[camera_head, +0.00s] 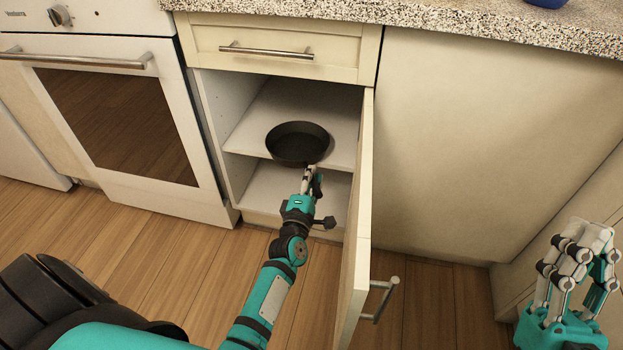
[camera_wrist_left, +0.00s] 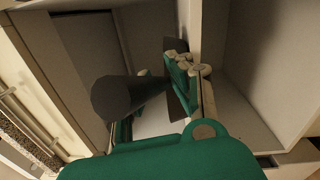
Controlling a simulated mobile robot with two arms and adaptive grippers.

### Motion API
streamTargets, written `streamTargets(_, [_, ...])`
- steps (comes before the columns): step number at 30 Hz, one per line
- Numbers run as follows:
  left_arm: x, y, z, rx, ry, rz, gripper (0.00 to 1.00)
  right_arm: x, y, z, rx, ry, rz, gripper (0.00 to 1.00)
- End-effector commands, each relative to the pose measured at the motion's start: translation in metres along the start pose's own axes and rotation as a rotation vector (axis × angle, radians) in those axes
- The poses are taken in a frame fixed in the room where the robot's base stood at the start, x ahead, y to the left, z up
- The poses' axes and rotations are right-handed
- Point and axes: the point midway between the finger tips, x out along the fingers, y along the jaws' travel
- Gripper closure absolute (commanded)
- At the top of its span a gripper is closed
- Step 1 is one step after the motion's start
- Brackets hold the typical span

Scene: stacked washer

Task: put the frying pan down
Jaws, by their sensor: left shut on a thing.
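The black frying pan (camera_head: 298,143) is in the open lower cabinet, over the front part of the middle shelf (camera_head: 256,110). I cannot tell whether it touches the shelf. My left gripper (camera_head: 312,181) reaches into the cabinet opening and is shut on the pan's handle. In the left wrist view, the dark handle (camera_wrist_left: 120,95) passes between the fingers of the left gripper (camera_wrist_left: 152,100); most of the pan is hidden there. My right gripper (camera_head: 583,250) points up at the far right, away from the cabinet; its opening is unclear.
The cabinet door (camera_head: 358,215) stands open to the right of my left arm, with its handle (camera_head: 379,300) sticking out. A closed drawer (camera_head: 270,48) is above the opening. The oven (camera_head: 110,110) stands at left. The lower shelf space (camera_head: 262,190) looks empty.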

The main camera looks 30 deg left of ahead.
Motion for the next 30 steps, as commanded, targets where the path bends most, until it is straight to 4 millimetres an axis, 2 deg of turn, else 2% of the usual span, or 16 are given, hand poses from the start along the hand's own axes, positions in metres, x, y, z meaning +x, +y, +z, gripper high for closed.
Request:
streamTargets(2, [0.0, 0.001, 0.0, 0.0, 0.0, 0.001, 1.0, 0.0, 0.0, 0.0, 0.0, -0.001, 0.0, 1.0])
streamTargets(3, [-0.001, -0.002, 0.0, -0.002, 0.0, -0.005, 0.78, 0.0, 0.0, 0.0, 0.0, -0.002, 0.0, 1.0])
streamTargets(8, [-0.001, -0.001, 0.0, -0.002, 0.0, -0.004, 0.58, 0.0, 0.0, 0.001, 0.0, -0.003, 0.0, 1.0])
streamTargets(17, [-0.002, -0.001, 0.0, -0.001, 0.0, -0.003, 0.58, 0.001, 0.0, 0.001, 0.0, -0.006, 0.0, 1.0])
streamTargets(20, [-0.011, -0.001, 0.0, -0.001, 0.001, -0.005, 0.58, 0.002, 0.001, 0.009, -0.004, -0.059, 0.002, 1.0])
streamTargets(23, [-0.028, 0.0, 0.0, -0.001, 0.0, -0.007, 0.58, 0.002, 0.004, 0.026, -0.009, -0.156, 0.006, 1.0])
streamTargets(30, [-0.08, 0.0, 0.0, 0.001, -0.001, -0.007, 0.58, -0.01, 0.01, 0.069, -0.021, -0.423, 0.017, 1.0])
